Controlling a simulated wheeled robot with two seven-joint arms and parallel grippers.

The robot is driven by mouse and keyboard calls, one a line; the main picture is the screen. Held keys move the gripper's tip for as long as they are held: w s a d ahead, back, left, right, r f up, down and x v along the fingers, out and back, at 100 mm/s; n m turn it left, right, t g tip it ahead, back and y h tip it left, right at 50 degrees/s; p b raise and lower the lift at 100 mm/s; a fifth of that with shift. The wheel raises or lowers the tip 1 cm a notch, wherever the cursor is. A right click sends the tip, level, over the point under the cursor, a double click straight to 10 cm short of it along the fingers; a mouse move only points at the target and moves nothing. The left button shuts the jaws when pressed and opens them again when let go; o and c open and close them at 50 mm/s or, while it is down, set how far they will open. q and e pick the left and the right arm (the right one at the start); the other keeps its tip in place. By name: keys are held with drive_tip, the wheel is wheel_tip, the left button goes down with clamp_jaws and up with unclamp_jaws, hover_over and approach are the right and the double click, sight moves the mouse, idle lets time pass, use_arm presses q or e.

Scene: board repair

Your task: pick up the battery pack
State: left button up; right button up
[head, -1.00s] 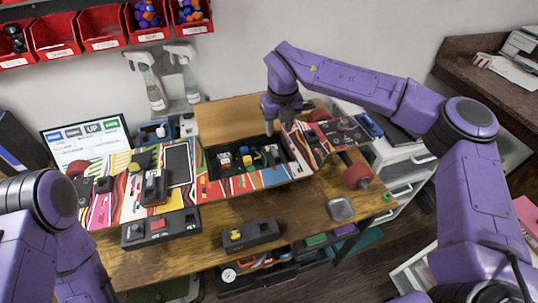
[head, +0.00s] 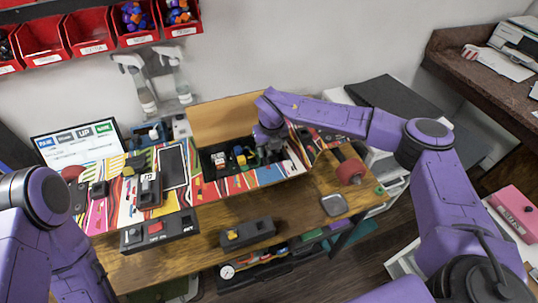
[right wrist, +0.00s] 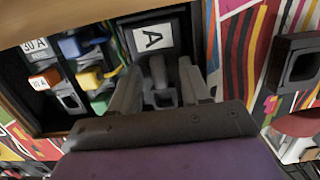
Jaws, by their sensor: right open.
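A black block with a white label marked "A" (right wrist: 152,38), which looks like the battery pack, sits at the end of the open dark bay in the right wrist view. A grey upright grip (right wrist: 158,72) stands on its near side. My right gripper (right wrist: 160,88) is open, with one finger on each side of that grip; I cannot tell whether they touch it. In the head view my right gripper (head: 270,150) reaches down into the right end of the bay and hides most of the block. My left gripper is out of the picture.
The bay (head: 208,172) also holds small coloured modules (head: 239,156), with a raised tan lid (head: 222,122) behind it. The striped board (head: 208,192) surrounds it. Black boxes with coloured switches (head: 158,231) (head: 247,233) stand in front. A red roll (head: 351,173) is at the right.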

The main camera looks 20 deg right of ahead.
sight(269, 150)
clamp_jaws()
drive_tip(key=shift+r, duration=0.15)
drive_tip(key=shift+w+r, duration=0.15)
drive_tip(key=shift+r, duration=0.15)
wheel_tip(269, 150, up, 17)
drive_tip(key=b, duration=0.3)
